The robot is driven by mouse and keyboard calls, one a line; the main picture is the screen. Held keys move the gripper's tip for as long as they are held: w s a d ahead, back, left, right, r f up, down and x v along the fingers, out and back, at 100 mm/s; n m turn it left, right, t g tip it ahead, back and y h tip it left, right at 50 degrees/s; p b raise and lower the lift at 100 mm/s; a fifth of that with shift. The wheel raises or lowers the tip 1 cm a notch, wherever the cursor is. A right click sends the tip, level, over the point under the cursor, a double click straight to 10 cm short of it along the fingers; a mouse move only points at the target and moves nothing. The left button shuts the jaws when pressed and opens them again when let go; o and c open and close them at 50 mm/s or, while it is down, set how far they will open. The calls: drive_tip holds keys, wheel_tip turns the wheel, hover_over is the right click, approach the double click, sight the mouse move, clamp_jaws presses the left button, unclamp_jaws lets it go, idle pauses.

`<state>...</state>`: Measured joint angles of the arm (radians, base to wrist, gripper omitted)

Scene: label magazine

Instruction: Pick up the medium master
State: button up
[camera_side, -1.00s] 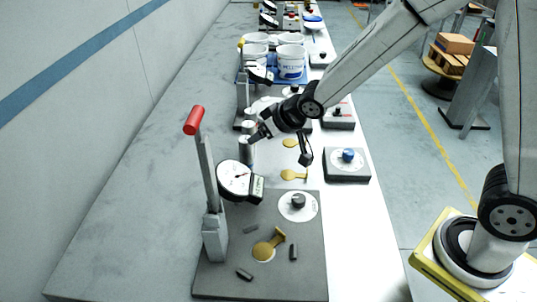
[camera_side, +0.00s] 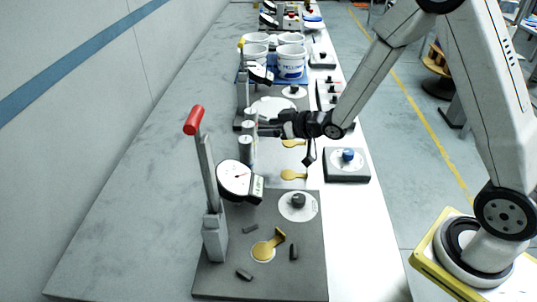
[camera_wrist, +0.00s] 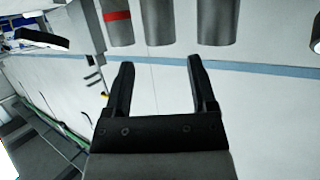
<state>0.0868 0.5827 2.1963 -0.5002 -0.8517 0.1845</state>
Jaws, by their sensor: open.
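Several upright grey metal cylinders, the masters, stand in a row left of my gripper in the side view, one of them nearer the camera (camera_side: 247,150). In the wrist view three show at the top: a narrow one with a red band (camera_wrist: 120,30), a middle one (camera_wrist: 158,22), and a wider one (camera_wrist: 218,22). The middle one looks medium, though perspective may affect the widths. My gripper (camera_wrist: 160,64) is open and empty, lying nearly level. The middle cylinder lines up with the gap between its fingers, beyond the tips.
In front stands a grey plate (camera_side: 215,282) with a dial gauge (camera_side: 236,178) and a red-handled lever (camera_side: 194,120). A box with a blue knob (camera_side: 347,175) is to the right. White buckets (camera_side: 291,62) stand behind. The left side of the bench is clear.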

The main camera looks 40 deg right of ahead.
sight(254, 127)
drive_tip(key=shift+w, duration=0.1)
drive_tip(key=shift+x, duration=1.25)
drive_tip(key=shift+w+a+f, duration=0.1)
drive_tip(key=shift+x, duration=2.45)
clamp_jaws()
